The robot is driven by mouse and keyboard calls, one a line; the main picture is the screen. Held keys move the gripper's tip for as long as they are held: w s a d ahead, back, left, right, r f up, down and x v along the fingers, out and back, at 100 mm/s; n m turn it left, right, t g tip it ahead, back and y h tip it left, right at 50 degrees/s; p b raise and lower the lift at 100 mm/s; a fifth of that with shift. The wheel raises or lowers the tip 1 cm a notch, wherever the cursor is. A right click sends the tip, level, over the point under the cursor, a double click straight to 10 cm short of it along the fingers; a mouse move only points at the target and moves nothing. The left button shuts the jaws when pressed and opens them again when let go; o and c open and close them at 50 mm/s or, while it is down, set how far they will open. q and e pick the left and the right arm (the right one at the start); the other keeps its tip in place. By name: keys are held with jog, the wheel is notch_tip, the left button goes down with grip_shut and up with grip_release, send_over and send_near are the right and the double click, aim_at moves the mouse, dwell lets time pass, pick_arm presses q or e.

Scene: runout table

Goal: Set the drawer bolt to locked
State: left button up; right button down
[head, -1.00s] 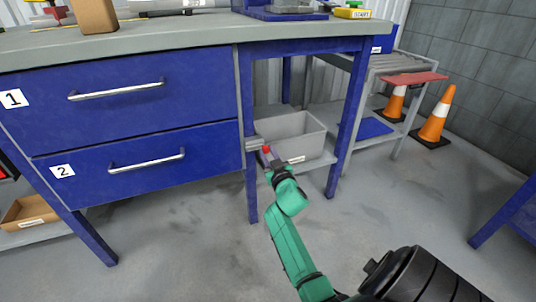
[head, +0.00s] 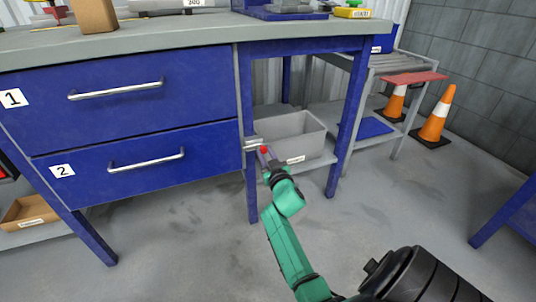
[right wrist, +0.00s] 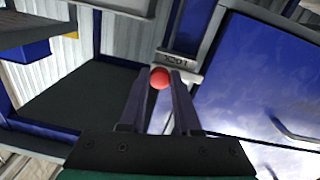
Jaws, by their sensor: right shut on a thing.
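The drawer bolt (head: 252,143) is a small grey metal fitting on the blue post at the right end of the lower drawer (head: 150,160). It has a red ball knob (head: 264,149). In the right wrist view the red knob (right wrist: 159,78) sits between the two finger tips, in front of the bolt's grey plate (right wrist: 178,62). My right gripper (head: 265,156) is shut on the knob and partly hides the bolt. Lettering on the plate is too small to read surely. My left gripper is not in view.
The upper drawer (head: 130,85) and the lower drawer, marked 1 and 2, look closed. A grey bin (head: 310,142) stands on the low shelf just behind the right gripper. A blue table leg (head: 347,120) rises to its right. Cones (head: 436,115) stand farther right; the floor in front is clear.

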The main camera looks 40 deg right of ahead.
aim_at(250, 149)
jog(key=a, duration=0.1)
jog(key=w+a, duration=0.1)
jog(key=a, duration=0.1)
jog(key=shift+f+b, duration=0.15)
jog(key=shift+b, duration=0.2)
jog(key=shift+w+a, duration=0.15)
jog(key=shift+a, duration=0.2)
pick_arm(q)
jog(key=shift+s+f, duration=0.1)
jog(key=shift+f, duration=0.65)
pick_arm(e)
jog(key=c, duration=0.6)
grip_release()
jog(key=shift+a, duration=0.15)
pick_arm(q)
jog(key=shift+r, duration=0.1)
